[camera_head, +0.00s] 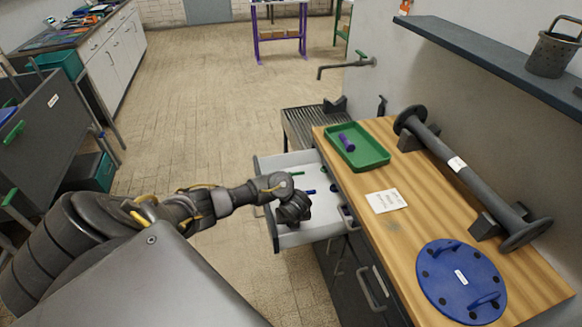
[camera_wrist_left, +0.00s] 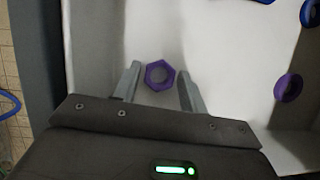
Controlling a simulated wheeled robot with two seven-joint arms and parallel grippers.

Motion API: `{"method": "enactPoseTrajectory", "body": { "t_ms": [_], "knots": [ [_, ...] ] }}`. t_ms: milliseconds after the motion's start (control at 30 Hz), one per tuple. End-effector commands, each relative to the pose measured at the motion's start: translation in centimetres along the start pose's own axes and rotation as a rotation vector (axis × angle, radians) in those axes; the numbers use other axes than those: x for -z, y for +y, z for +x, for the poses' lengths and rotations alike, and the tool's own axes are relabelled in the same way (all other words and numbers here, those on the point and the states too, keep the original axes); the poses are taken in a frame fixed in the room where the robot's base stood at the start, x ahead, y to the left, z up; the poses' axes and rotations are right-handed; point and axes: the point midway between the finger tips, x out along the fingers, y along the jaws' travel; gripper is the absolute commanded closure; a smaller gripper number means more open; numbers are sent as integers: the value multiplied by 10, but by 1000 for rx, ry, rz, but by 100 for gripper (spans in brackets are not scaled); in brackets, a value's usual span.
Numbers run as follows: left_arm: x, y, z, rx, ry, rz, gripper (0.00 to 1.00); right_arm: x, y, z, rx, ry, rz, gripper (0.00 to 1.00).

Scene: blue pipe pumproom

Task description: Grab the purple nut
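A purple hexagonal nut (camera_wrist_left: 160,75) lies on the light floor of the open drawer (camera_head: 262,165). In the left wrist view it sits between the tips of my left gripper (camera_wrist_left: 159,70), with a visible gap to each finger. My left gripper (camera_head: 293,211) is open and reaches down into the drawer; in the head view it hides this nut. A second purple ring-shaped nut (camera_wrist_left: 288,87) lies to the right in the left wrist view, by the drawer wall. My right gripper is in neither view.
The drawer also holds a green bolt (camera_head: 297,174), a blue bolt (camera_head: 310,191) and blue rings (camera_wrist_left: 311,13). On the wooden bench (camera_head: 409,235) stand a green tray (camera_head: 372,153) with a purple bolt (camera_head: 346,141), a blue flange (camera_head: 440,285) and a grey pipe (camera_head: 465,175).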

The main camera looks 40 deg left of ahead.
Motion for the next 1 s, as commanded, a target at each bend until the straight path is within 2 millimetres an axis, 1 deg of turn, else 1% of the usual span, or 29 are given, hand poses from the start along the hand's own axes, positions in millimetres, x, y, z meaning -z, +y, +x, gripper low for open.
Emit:
{"method": "enactPoseTrajectory", "body": {
  "t_ms": [33,200,267,467,567,667,800,900,1000],
  "knots": [
    [0,0,0,0,0,0,64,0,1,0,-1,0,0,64],
    [0,0,0,0,0,0,86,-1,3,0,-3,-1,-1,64],
    [0,0,0,0,0,0,93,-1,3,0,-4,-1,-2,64],
    [0,0,-1,0,0,0,93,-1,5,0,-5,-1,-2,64],
    [-3,-1,-8,1,0,1,93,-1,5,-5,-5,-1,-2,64],
    [-10,-1,-23,2,-1,-1,93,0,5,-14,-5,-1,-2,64],
    [-22,-1,-52,3,-2,-1,93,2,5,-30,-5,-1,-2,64],
    [-29,-1,-69,2,-1,0,93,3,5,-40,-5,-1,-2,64],
    [-35,-1,-83,1,-1,1,93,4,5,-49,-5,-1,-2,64]
  ]
}}
